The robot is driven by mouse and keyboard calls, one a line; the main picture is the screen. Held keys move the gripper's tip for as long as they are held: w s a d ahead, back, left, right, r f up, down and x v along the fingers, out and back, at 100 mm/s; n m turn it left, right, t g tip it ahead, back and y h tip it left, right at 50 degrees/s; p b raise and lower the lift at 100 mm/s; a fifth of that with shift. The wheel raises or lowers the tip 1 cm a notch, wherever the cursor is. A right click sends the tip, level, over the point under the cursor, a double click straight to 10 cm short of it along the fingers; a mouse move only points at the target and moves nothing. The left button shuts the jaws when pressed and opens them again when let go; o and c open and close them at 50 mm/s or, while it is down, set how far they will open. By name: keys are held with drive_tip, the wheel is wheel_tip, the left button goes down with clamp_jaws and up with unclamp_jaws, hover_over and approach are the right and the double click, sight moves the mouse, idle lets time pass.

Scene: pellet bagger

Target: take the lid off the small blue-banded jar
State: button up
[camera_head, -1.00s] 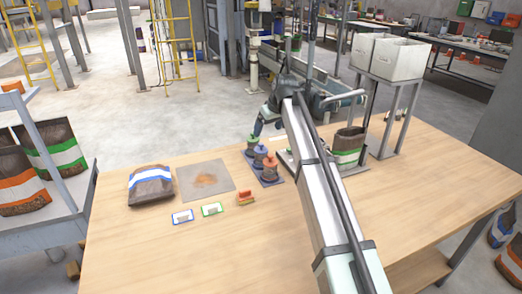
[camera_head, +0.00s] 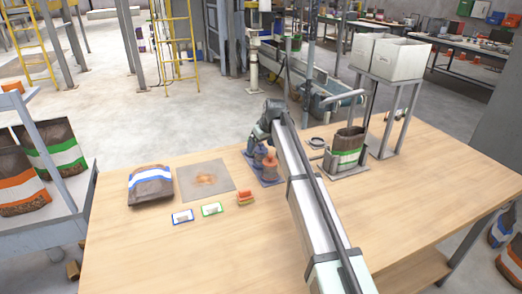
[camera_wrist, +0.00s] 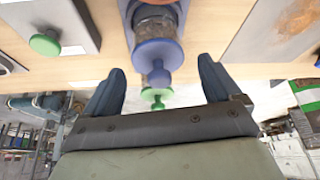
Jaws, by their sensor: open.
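The small blue-banded jar (camera_wrist: 158,22) stands in a row with other jars and has a blue lid (camera_wrist: 158,50) with a round knob. In the head view the blue-lidded jar (camera_head: 260,155) is partly covered by my arm. My gripper (camera_wrist: 161,66) is open, with a finger to either side of the blue lid's line and nothing held. It also shows in the head view (camera_head: 259,136), at the far end of the jar row. A green-knobbed lid (camera_wrist: 154,96) shows beyond the blue knob, between the fingers.
An orange-lidded jar (camera_head: 270,168) stands at the near end of the row. A stained mat (camera_head: 207,180), a blue-banded bag (camera_head: 151,185) and two label cards lie to the left. A green-banded bag (camera_head: 348,148) stands right of my arm.

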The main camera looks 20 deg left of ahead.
drive_tip(key=c, duration=1.1)
drive_tip(key=shift+c, duration=0.2)
